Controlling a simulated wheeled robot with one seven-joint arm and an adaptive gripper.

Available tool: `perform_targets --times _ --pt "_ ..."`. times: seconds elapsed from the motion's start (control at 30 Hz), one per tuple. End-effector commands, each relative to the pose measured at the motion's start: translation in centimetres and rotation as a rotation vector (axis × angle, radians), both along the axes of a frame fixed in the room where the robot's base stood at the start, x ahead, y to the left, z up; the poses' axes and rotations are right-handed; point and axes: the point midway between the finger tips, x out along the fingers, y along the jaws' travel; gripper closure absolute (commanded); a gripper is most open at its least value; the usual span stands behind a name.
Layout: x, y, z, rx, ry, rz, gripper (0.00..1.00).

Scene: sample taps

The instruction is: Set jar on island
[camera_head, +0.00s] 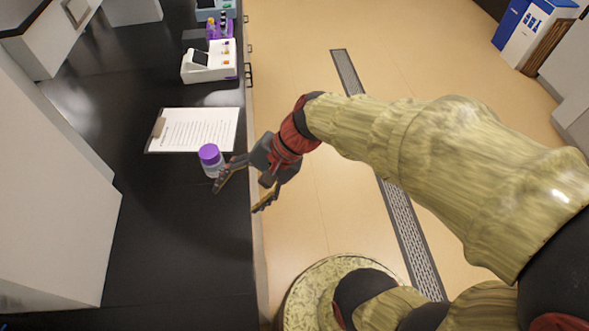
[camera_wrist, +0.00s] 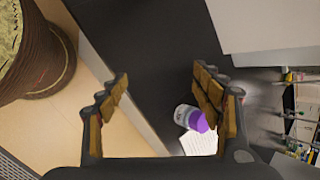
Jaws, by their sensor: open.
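The jar (camera_head: 211,160) is small and clear with a purple lid. It stands on the black countertop (camera_head: 180,230) near the front corner of a clipboard. My gripper (camera_head: 240,194) is open at the counter's edge, with one finger close to the jar's lower right side and the other over the edge. In the wrist view the jar (camera_wrist: 189,118) shows beside the right finger of my gripper (camera_wrist: 160,84), partly hidden by it. Nothing is between the fingers. I cannot tell whether the finger touches the jar. I cannot tell which surface is the island.
A clipboard (camera_head: 200,130) with paper lies behind the jar. A white device (camera_head: 209,64) and a purple rack (camera_head: 220,28) stand farther back. A pale cabinet (camera_head: 50,200) borders the counter at left. The counter in front of the jar is bare.

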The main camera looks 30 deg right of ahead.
Motion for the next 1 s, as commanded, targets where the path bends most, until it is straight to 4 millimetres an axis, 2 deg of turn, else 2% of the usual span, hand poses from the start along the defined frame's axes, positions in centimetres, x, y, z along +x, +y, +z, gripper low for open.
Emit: perform_targets --times 0.1,0.2,0.4,0.5,0.63,1.0 --pt "-2.7 -2.0 1.9 -0.225 -0.150 0.201 0.34" --pt "-4.2 -4.4 3.6 -0.416 -0.266 0.347 0.34" --pt "-5.7 -8.6 6.9 -0.721 -0.436 0.543 0.34" --pt "-6.0 -9.8 8.1 -0.807 -0.478 0.589 0.34" --pt "-6.1 -10.5 8.6 -0.853 -0.497 0.613 0.34" --pt "-6.1 -10.5 8.6 -0.853 -0.496 0.613 0.34"
